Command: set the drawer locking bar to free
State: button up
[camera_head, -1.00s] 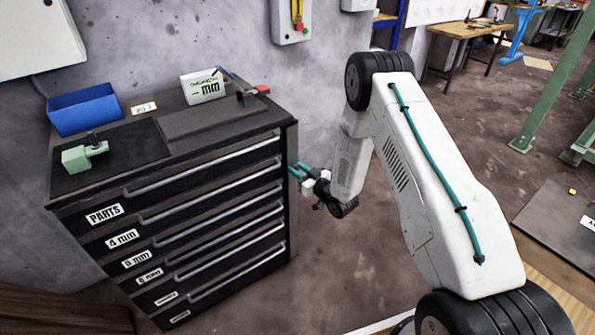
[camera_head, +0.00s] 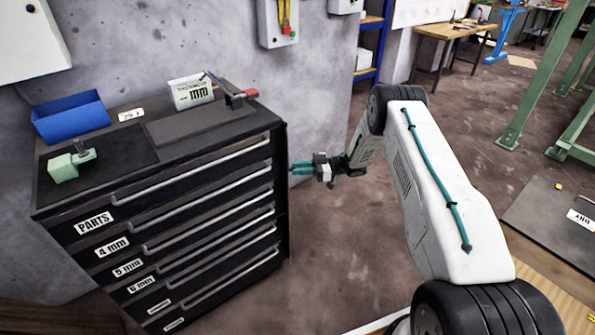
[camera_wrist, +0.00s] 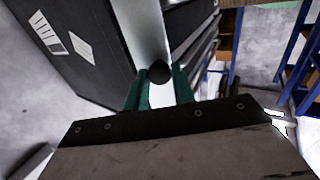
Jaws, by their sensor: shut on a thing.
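The dark drawer cabinet (camera_head: 215,150) stands against the wall, its drawers looking closed. A long light-grey strip, which looks like the locking bar (camera_wrist: 143,30), runs along the cabinet edge in the wrist view. A black rounded knob (camera_wrist: 159,71) shows on or just in front of it. My gripper (camera_head: 293,168) is at the cabinet's right front edge, at upper-drawer height. In the wrist view its teal fingers (camera_wrist: 160,78) are shut on the knob, one on each side. The exact contact is partly hidden. I cannot read any free or locked marking.
On the cabinet top are a blue bin (camera_head: 70,118), a green vise-like block (camera_head: 64,167), a white box (camera_head: 190,93) and a red-ended tool (camera_head: 238,97). Floor to the cabinet's right is clear. A workbench (camera_head: 455,35) and green posts (camera_head: 530,90) stand farther off.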

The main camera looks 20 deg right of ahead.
jog(key=shift+w+d+n+g, duration=0.25)
jog(key=shift+n+g, duration=0.5)
jog(key=shift+g, duration=0.45)
jog(key=shift+w+d+n+g, duration=0.15)
jog(key=shift+w+n+g, duration=0.2)
jog(key=shift+n+g, duration=0.65)
jog(key=shift+w+d+n+g, duration=0.25)
jog(key=shift+n+g, duration=0.3)
jog(key=shift+g, duration=0.85)
jog(key=shift+w+g, duration=0.15)
jog(key=shift+g, duration=0.15)
jog(key=o, duration=1)
jog(key=shift+r, duration=0.15)
jog(key=s+r, duration=0.1)
jog(key=s, duration=0.4)
jog(key=s+r, duration=0.2)
jog(key=s, duration=0.3)
jog(key=s+a+r, duration=0.1)
jog(key=s, duration=0.5)
jog(key=shift+a+r, duration=0.1)
jog(key=shift+r, duration=0.3)
